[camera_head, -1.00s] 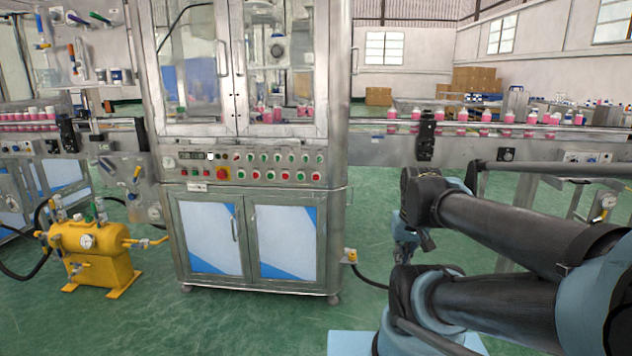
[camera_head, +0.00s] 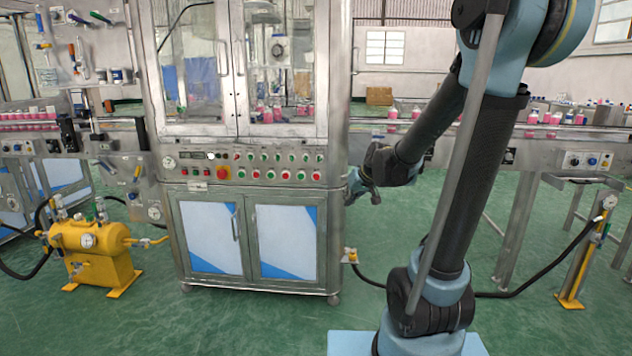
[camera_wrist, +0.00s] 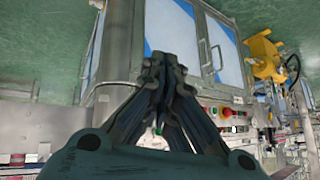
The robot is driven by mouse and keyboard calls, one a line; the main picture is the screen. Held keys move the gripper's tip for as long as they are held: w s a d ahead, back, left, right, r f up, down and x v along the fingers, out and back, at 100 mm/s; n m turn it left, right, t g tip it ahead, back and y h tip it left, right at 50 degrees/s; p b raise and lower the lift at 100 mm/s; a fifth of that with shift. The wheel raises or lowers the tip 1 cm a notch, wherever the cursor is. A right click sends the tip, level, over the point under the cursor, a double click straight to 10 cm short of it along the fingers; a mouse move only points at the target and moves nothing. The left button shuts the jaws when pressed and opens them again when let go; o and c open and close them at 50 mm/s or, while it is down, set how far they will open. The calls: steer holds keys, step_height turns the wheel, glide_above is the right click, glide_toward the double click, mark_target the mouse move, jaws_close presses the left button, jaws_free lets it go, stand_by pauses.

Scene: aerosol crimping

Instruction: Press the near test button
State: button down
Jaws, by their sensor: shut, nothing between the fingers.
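The control panel (camera_head: 240,168) runs across the front of the steel cabinet machine. It carries rows of small green, red and white buttons, with a red button (camera_head: 316,176) near its right end. Lettering is too small to read, so I cannot tell which button is the near test button. My gripper (camera_head: 353,193) is just right of the cabinet's right corner in the head view, apart from the buttons. In the wrist view my gripper (camera_wrist: 165,62) has its fingers together and empty. Behind them, the panel (camera_wrist: 235,112) is partly hidden by the fingers, with some red and green buttons showing.
The cabinet's lower doors (camera_head: 285,240) are shut. A yellow tank (camera_head: 95,255) stands on the green floor at left. A conveyor (camera_head: 480,145) with pink bottles runs right from the machine, beside my arm. A yellow post (camera_head: 585,265) with a black hose stands at right.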

mark_target(316, 177)
steer(key=w+a+f+t+y, duration=0.1)
steer(key=w+a+f, duration=0.1)
steer(key=w+a, duration=0.4)
steer(key=w+a+f+n+t+y, duration=0.1)
steer(key=w+a+f+t+y, duration=0.1)
steer(key=w+a, duration=0.5)
steer(key=w+f, duration=0.1)
steer(key=w, duration=0.3)
steer(key=shift+w, duration=0.2)
steer(key=shift+w+d, duration=0.1)
steer(key=shift+w+d, duration=0.15)
steer(key=shift+w, duration=4.15)
steer(key=shift+w, duration=0.1)
steer(key=shift+w+r, duration=0.1)
steer(key=shift+w, duration=0.2)
